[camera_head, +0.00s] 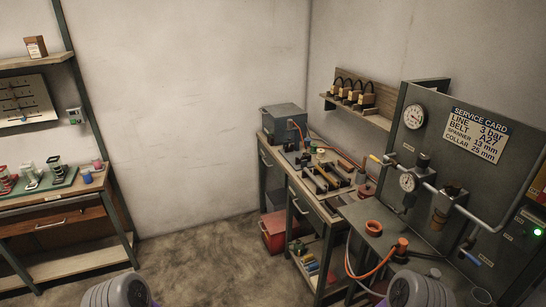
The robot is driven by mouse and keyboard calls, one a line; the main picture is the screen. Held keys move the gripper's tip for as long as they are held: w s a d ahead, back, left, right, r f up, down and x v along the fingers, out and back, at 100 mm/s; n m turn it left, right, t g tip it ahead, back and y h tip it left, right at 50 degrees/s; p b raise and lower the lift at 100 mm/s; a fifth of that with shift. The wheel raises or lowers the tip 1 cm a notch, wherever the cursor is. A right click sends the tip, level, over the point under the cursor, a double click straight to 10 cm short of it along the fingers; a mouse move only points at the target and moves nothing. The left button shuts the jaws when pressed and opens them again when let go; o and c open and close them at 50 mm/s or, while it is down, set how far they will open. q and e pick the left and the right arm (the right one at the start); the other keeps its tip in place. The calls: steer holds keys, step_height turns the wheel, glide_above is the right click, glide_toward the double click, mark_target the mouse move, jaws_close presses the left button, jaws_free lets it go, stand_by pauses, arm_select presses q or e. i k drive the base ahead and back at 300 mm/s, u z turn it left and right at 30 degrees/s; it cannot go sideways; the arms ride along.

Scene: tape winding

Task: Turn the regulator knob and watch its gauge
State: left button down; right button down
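A grey panel (470,105) stands at the right with pipework on its front. A dark knob-like part (423,160), apparently the regulator knob, sits on the pipe. Below and left of it is a small round white gauge (407,182). A larger round gauge (414,116) is higher on the panel. Both needles are too small to read. A white service card on the panel reads "LINE 3 bar". Neither gripper is in view; only rounded grey parts of my arms show at the bottom edge, well away from the knob.
A workbench (330,215) with tools and a grey box (284,122) stands left of the panel. A grey table with orange fittings (373,228) and a hose is before the panel. A red crate (273,231) is under the bench. The floor (205,255) at centre-left is clear.

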mark_target(422, 162)
steer(key=z, duration=1.25)
